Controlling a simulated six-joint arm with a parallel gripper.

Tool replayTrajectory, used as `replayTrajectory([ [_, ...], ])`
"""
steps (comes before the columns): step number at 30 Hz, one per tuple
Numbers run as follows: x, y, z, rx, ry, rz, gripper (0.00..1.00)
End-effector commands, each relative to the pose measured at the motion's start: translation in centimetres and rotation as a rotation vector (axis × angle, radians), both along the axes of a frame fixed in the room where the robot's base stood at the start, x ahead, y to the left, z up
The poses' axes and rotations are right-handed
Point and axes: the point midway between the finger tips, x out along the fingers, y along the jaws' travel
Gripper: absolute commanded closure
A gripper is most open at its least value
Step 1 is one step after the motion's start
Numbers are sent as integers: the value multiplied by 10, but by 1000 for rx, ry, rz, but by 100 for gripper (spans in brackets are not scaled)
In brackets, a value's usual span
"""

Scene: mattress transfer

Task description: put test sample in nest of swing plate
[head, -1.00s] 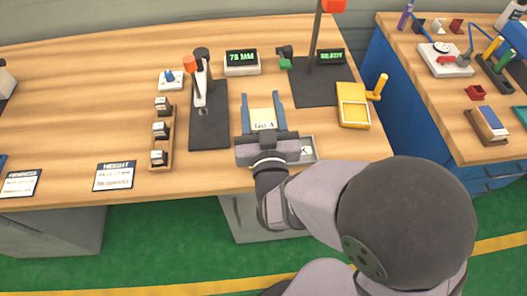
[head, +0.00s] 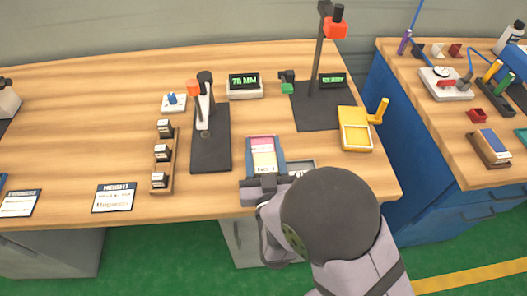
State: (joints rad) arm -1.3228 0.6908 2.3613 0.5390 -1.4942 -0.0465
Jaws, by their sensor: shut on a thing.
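The test sample (head: 263,158) is a small block with a pink band at its far end and a cream part nearer me. My gripper (head: 265,146) is shut on it, with a blue finger along each side. I cannot tell how far it is above the table. The yellow swing plate (head: 352,114) lies to the right of my gripper, with an upright yellow handle (head: 382,110) at its right. Its recessed nest looks empty.
A grey tray (head: 312,166) is partly hidden under my gripper. A black stand with an orange head (head: 333,28) rises behind the swing plate. A black height gauge (head: 211,160) stands left of my gripper, beside a wooden rack (head: 161,172) of small blocks.

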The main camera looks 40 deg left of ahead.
Motion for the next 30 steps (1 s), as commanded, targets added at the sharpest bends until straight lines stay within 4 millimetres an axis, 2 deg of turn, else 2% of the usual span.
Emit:
replayTrajectory([
  [1, 0, 0, -8, -3, 0, 0, 79],
  [6, 0, 0, -18, -1, 1, 0, 79],
  [20, 0, 0, -23, 1, -1, 0, 79],
  [21, 0, 0, -22, 0, 0, 0, 49],
  [23, 0, 0, -22, 0, 0, 0, 35],
  [30, 0, 0, -22, 0, 0, 0, 35],
])
